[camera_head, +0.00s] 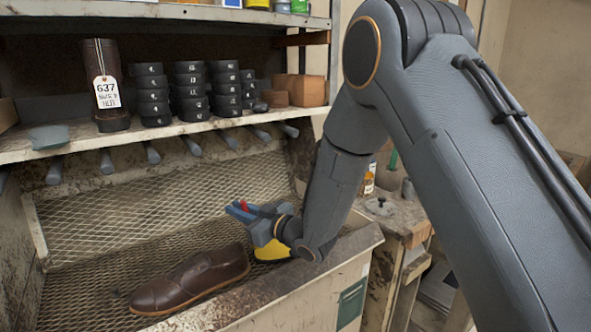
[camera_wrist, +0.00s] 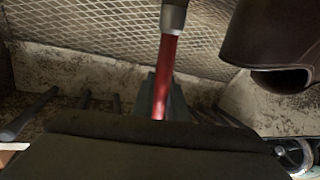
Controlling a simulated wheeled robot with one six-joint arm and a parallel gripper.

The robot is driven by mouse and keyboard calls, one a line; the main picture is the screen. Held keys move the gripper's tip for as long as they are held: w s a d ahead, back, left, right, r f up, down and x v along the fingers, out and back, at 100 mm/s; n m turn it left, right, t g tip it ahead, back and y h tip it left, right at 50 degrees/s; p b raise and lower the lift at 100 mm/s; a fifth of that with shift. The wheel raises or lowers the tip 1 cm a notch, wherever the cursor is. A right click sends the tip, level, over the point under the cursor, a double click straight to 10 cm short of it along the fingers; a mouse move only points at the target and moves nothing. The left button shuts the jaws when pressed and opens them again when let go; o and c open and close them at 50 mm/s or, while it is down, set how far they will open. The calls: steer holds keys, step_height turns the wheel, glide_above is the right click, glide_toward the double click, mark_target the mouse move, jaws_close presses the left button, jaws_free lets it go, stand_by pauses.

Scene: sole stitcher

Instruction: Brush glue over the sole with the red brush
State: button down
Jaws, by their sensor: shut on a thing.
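A brown leather shoe (camera_head: 195,278) rests on the mesh floor of the bench, with a thin tan sole edge (camera_head: 215,288) along its lower side. The sole's underside is hidden in the head view. Part of the brown shoe (camera_wrist: 268,40) also shows at the upper right of the wrist view. My gripper (camera_head: 240,212) is above and just right of the shoe, apart from it. It is shut on the red brush (camera_wrist: 168,78), which has a grey metal end (camera_wrist: 173,17) pointing to the top of the wrist view. The bristles are out of view.
A yellow thing (camera_head: 273,250) is just below my gripper, partly hidden. A shelf (camera_head: 200,126) above holds several stacks of black discs (camera_head: 190,92) and a tagged dark boot shaft (camera_head: 101,60). Pegs (camera_head: 105,160) stick out under the shelf. The bench's front wall (camera_head: 290,290) is raised.

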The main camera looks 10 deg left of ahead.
step_height(320, 180, up, 8)
steer(key=p, duration=0.3)
stand_by(0.6)
steer(key=shift+w+d+r+p, duration=0.1)
steer(key=shift+p, duration=0.2)
step_height(320, 180, up, 6)
steer(key=p, duration=0.3)
stand_by(1.0)
